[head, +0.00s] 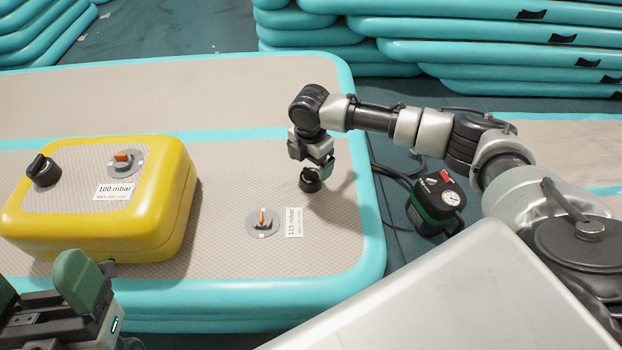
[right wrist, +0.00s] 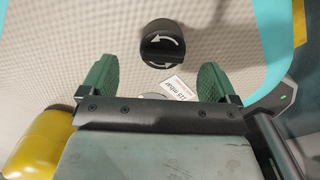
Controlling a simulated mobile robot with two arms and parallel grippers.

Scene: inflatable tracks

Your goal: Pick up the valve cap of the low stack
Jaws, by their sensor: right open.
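The black valve cap (head: 310,183) sits on the beige top of the low teal-edged stack (head: 230,285), near its right end. In the right wrist view, the cap (right wrist: 162,45) shows white curved arrows and lies ahead of the fingertips, centred between them. My right gripper (head: 312,166) points down at the cap, its green fingers open and empty; the right wrist view shows them apart (right wrist: 158,78). The head view does not show clearly how much height separates them. The stack's valve (head: 262,222) has an orange pin, beside a 115 mbar label (head: 293,222). My left gripper (head: 42,285) is open and empty at the lower left.
A yellow inflatable block (head: 150,220) stands on the stack, with another black cap (head: 43,171), a valve and a 100 mbar label (head: 115,191). A pump with a gauge (head: 436,205) and hose is on the floor to the right. Tall teal stacks (head: 480,30) stand behind.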

